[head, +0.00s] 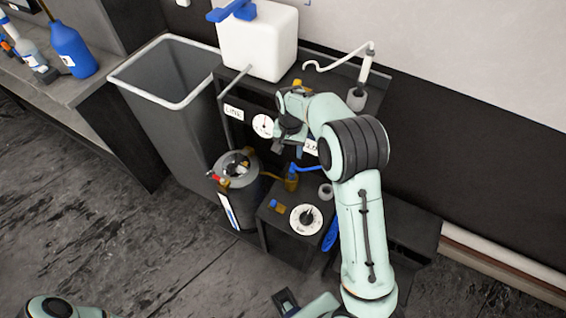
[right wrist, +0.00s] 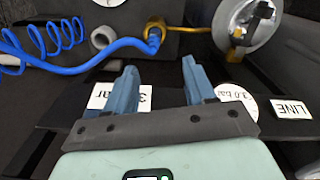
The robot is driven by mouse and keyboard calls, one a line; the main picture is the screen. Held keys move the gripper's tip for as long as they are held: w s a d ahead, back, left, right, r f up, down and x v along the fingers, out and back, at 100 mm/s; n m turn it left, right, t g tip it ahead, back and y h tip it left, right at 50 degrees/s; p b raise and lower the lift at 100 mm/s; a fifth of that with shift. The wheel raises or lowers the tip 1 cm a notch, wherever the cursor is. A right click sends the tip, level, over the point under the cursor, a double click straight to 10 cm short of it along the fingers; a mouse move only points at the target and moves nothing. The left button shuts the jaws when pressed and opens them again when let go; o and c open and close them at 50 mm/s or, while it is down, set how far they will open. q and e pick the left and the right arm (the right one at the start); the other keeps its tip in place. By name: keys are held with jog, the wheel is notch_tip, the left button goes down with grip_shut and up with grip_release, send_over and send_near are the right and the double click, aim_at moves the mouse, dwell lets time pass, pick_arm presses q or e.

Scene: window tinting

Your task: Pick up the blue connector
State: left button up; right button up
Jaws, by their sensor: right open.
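The blue connector (right wrist: 154,41) sits on a brass fitting (right wrist: 156,24), with a blue hose running from it to the left in the right wrist view. In the head view the blue connector (head: 293,169) shows small above the small black unit. My right gripper (right wrist: 160,68) is open and empty; its two blue fingers point towards the connector, which appears beyond the tips and roughly between them. In the head view my right gripper (head: 300,149) is partly hidden by its own wrist, above the connector.
A tank (head: 236,172) with a brass fitting stands left of the black unit with a dial (head: 305,219). The black shelf with a LINE label (head: 233,112) and gauge is close to the gripper. A grey bin (head: 170,100) stands further left. A coiled blue hose (right wrist: 52,38) lies nearby.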

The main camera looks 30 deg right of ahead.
aim_at(291, 166)
jog(key=f, duration=0.8)
jog(key=shift+s+d+f, duration=0.1)
jog(key=shift+s, duration=0.2)
jog(key=f, duration=0.5)
jog(key=shift+s+d, duration=0.15)
jog(key=shift+d, duration=0.1)
grip_shut()
jog(key=shift+r, duration=0.1)
